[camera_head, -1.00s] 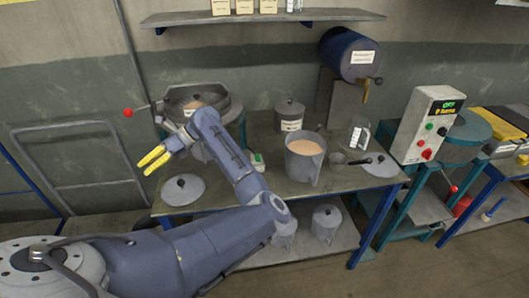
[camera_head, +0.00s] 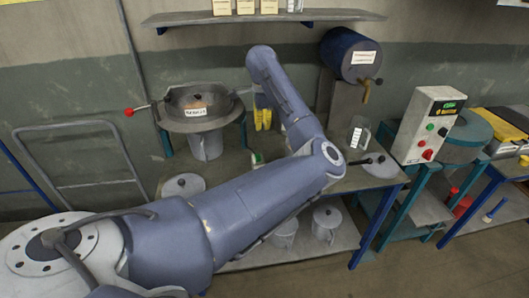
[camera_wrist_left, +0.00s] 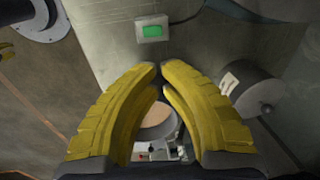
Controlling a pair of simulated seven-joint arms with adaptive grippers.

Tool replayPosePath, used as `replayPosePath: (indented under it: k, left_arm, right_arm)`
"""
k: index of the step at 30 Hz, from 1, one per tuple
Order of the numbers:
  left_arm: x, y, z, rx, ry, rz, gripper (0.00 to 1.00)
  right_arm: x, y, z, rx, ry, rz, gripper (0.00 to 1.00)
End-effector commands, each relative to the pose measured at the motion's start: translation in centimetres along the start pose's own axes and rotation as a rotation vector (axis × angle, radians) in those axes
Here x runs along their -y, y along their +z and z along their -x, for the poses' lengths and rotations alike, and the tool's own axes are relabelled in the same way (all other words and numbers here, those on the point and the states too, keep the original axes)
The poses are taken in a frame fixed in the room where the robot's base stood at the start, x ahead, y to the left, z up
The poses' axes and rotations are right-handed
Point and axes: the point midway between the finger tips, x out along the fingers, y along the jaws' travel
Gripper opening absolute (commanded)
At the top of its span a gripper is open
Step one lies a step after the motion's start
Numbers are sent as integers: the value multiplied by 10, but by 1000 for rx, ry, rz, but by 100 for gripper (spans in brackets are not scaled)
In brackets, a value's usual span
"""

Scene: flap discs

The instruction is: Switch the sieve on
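The sieve (camera_head: 193,108) is a round grey pan on a stand at the left of the table, with a white label and a red-knobbed lever (camera_head: 130,112). A small box with a green face (camera_head: 256,158) stands right of it; this appears to be the green-faced box (camera_wrist_left: 152,29) in the left wrist view, with a cable. Whether it is the sieve's switch cannot be told. My left gripper (camera_head: 262,126) points down right of the sieve, above the table, yellow fingertips together and empty. In the wrist view, the gripper (camera_wrist_left: 161,66) is below the green box, apart from it. My right gripper is out of view.
A grey jug (camera_head: 207,146) stands under the sieve. A lid (camera_head: 183,186) lies in front. My left arm hides the table's middle. A control box (camera_head: 427,126) with buttons stands right. A lidded canister (camera_wrist_left: 258,97) and powder-filled jug (camera_wrist_left: 158,122) show in the wrist view.

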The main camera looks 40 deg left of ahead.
Motion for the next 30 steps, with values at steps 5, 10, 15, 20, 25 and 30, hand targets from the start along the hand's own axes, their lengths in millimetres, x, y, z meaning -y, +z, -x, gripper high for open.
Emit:
replayPosePath:
  k: [5, 10, 15, 20, 25, 30]
  left_arm:
    - [0, 0, 0, 1, 0, -1, 0]
    - [0, 1, -4, 3, 1, -1, 0]
    - [-1, 2, -21, 5, 2, -2, 0]
    - [-1, 2, -49, 6, 3, -4, 0]
    - [-1, 2, -79, 6, 3, -3, 0]
    - [-1, 2, -106, 4, 2, -3, 0]
  right_arm:
    - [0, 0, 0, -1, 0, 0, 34]
    - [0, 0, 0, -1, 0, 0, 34]
    - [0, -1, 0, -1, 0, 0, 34]
    - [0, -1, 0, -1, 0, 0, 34]
    - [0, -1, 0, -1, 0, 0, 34]
    - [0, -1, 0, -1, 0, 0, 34]
